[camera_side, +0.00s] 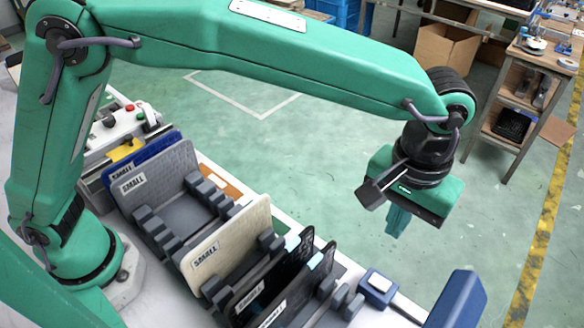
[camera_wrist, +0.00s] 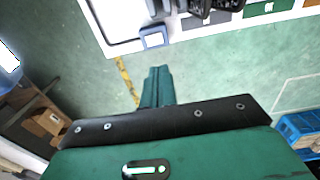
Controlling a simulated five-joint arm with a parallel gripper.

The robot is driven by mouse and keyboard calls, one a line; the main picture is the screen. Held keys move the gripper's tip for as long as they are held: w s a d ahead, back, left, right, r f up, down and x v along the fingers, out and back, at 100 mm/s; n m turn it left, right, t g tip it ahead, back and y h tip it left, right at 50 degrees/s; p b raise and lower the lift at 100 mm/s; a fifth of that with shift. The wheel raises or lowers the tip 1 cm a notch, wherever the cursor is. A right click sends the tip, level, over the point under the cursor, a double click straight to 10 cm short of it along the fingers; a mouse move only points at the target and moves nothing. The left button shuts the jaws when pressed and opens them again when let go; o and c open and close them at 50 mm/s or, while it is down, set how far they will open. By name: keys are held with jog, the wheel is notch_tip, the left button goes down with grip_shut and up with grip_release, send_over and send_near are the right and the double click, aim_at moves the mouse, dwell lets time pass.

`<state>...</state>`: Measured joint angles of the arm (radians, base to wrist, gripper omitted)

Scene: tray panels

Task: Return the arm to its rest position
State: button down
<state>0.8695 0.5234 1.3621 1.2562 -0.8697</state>
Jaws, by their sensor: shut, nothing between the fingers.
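My gripper (camera_side: 396,219) hangs at the end of the outstretched green arm in the side view, pointing down. It is past the right edge of the white table, with green floor behind it. Its green fingers are together with nothing between them. In the wrist view the shut fingers (camera_wrist: 156,86) show at the middle, also against bare floor, apart from the table and everything on it.
A rack holds grey panels (camera_side: 160,180), a beige panel (camera_side: 228,245) and black panels (camera_side: 285,272) on the table. A small blue-and-white block (camera_side: 378,288) and a blue object (camera_side: 458,300) lie near its right end. A wooden shelf (camera_side: 520,100) stands at back right.

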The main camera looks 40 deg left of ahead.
dwell(0.3)
jog(key=a+r+t+h, duration=0.1)
jog(key=a+r, duration=0.3)
jog(key=a, duration=0.7)
jog(key=a+r+t, duration=0.1)
jog(key=a+r, duration=0.4)
jog(key=a, duration=0.7)
jog(key=s+a+f+t, duration=0.1)
jog(key=s+a, duration=0.4)
jog(key=a, duration=0.3)
jog(key=s+a+f+t+y, duration=0.1)
jog(key=s+a+f+t, duration=0.1)
jog(key=s+a, duration=0.4)
jog(key=a, duration=0.3)
jog(key=shift+s+a+t, duration=0.15)
jog(key=shift+s+t, duration=0.15)
